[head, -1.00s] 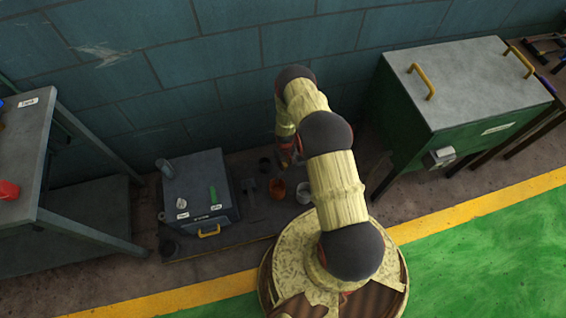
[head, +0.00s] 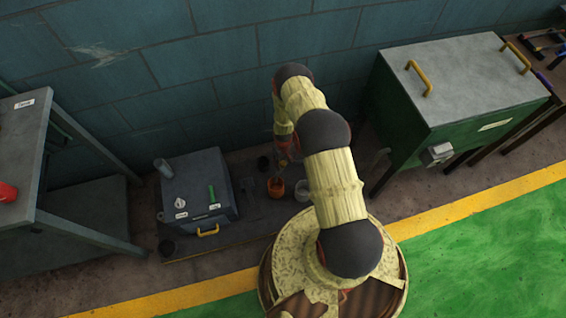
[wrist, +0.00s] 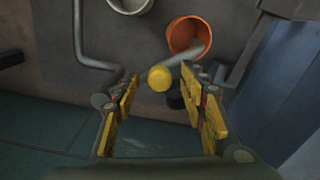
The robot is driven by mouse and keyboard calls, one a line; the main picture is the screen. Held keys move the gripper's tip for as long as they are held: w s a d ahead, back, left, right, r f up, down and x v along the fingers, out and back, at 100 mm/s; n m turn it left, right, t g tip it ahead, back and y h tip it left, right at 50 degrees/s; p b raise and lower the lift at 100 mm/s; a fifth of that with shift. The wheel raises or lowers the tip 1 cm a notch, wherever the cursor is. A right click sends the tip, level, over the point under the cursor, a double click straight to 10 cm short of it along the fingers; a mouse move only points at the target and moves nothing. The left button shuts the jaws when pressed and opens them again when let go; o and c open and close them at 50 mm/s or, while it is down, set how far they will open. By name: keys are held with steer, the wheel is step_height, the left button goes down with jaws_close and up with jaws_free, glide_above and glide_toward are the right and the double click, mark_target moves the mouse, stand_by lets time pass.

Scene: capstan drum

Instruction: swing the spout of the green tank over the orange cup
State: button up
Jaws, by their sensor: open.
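The orange cup (head: 275,188) stands on the dark floor mat below my gripper. It also shows in the wrist view (wrist: 181,36), its mouth partly crossed by a grey rod (wrist: 193,59) with a yellow round end (wrist: 160,78). I cannot tell whether this rod is the spout. My gripper (wrist: 165,86) is open, with the yellow end between its fingertips in the picture; contact is not clear. In the head view my gripper (head: 283,160) is small and partly hidden by my arm. A large green tank-like box (head: 408,128) with a grey lid stands at right.
A grey cup (head: 302,191) is right of the orange cup and a black cup (head: 263,163) is behind it. A grey box (head: 198,185) stands left. A bent grey pipe (wrist: 84,35) shows in the wrist view. The wall (head: 210,60) is close behind.

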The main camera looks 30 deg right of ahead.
step_height(320, 180, up, 12)
stand_by(0.7)
stand_by(0.4)
steer(key=s+a+m+g, duration=0.1)
steer(key=s+a+g, duration=0.1)
steer(key=s, duration=0.5)
steer(key=s+a+r+t+p, duration=0.1)
steer(key=s+a+r, duration=0.3)
steer(key=r, duration=1.8)
steer(key=s+a+r+t+p, duration=0.1)
steer(key=s+a+r+t, duration=0.3)
steer(key=r, duration=1.8)
steer(key=s+a+r+n+t+p, duration=0.1)
steer(key=s+a+r, duration=0.5)
steer(key=r, duration=1.6)
steer(key=s+t, duration=0.1)
steer(key=s, duration=0.2)
steer(key=shift+s+r+t, duration=0.15)
steer(key=shift+r+t, duration=0.05)
steer(key=shift+t, duration=0.1)
